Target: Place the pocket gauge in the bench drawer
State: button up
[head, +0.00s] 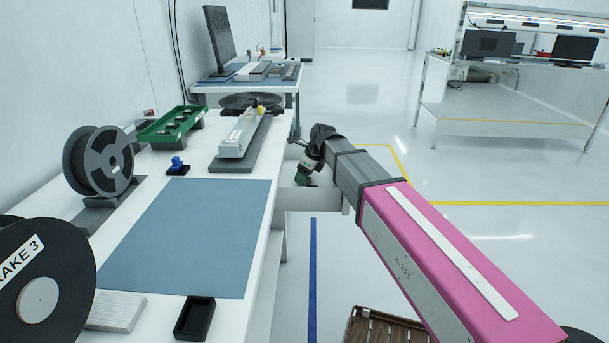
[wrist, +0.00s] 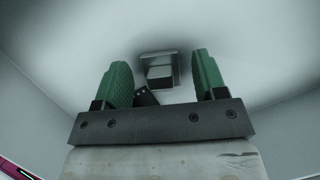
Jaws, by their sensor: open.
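An open white bench drawer (head: 308,200) sticks out from the right edge of the bench. My gripper (head: 304,175) points down over it, with the lower finger ends partly hidden. In the wrist view, my gripper (wrist: 162,64) has its two green fingers apart. A small grey blocky object on a square base (wrist: 159,76) shows between and beyond the fingers, against a pale surface. It may be the pocket gauge, but I cannot tell for sure. I cannot tell whether a finger touches it. The drawer's inside is hidden in the head view.
The bench holds a blue mat (head: 185,238), black tray (head: 194,318), grey reel (head: 98,160), green parts tray (head: 172,124), blue-topped piece (head: 177,165) and long white fixture (head: 243,133). A brown slatted crate (head: 385,328) stands on the floor below my arm. Open floor lies right.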

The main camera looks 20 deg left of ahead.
jog(key=v, duration=1.2)
jog(key=shift+r, duration=0.15)
